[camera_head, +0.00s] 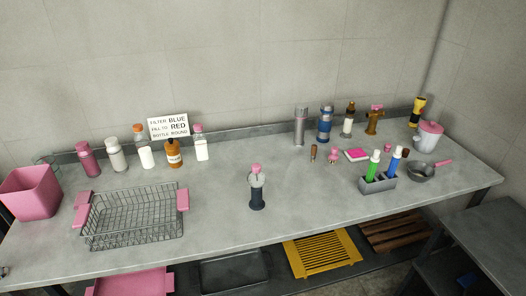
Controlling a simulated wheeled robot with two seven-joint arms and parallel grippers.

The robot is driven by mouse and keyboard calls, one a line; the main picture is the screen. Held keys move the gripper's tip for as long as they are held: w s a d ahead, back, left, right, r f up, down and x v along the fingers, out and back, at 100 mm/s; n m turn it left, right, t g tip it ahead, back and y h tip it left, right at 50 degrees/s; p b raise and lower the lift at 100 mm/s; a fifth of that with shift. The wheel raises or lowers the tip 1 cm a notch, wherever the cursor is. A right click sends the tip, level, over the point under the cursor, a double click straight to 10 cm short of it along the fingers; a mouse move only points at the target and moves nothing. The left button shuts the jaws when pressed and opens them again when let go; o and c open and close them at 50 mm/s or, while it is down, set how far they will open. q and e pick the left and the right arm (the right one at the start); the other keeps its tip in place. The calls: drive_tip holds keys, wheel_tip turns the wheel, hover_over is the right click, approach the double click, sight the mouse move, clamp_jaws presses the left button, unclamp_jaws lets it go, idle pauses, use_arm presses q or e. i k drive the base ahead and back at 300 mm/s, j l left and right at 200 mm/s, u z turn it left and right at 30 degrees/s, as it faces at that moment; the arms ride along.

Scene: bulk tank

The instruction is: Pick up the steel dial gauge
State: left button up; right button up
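An upright item (257,187) stands alone near the middle of the worktop, with a pink top, a round silver-grey part below it and a dark base. It may be the steel dial gauge, but the face is too small to tell. Nothing touches it.
The grey worktop (220,225) is clear around it. A wire basket (130,225) with pink handles and a pink bin (32,192) stand left. Bottles (174,155) and a sign (168,126) line the back. A grey holder (377,185) with green and blue items and a pan (422,172) are right.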

sight(256, 181)
drive_tip(key=i+l, duration=0.1)
drive_tip(key=l, duration=0.3)
drive_tip(key=i+l, duration=0.1)
drive_tip(key=l, duration=0.3)
drive_tip(key=i+l+u, duration=0.1)
drive_tip(key=l, duration=0.35)
drive_tip(key=i+l, duration=0.1)
drive_tip(key=l, duration=0.3)
drive_tip(key=i+l, duration=0.1)
drive_tip(key=l, duration=0.3)
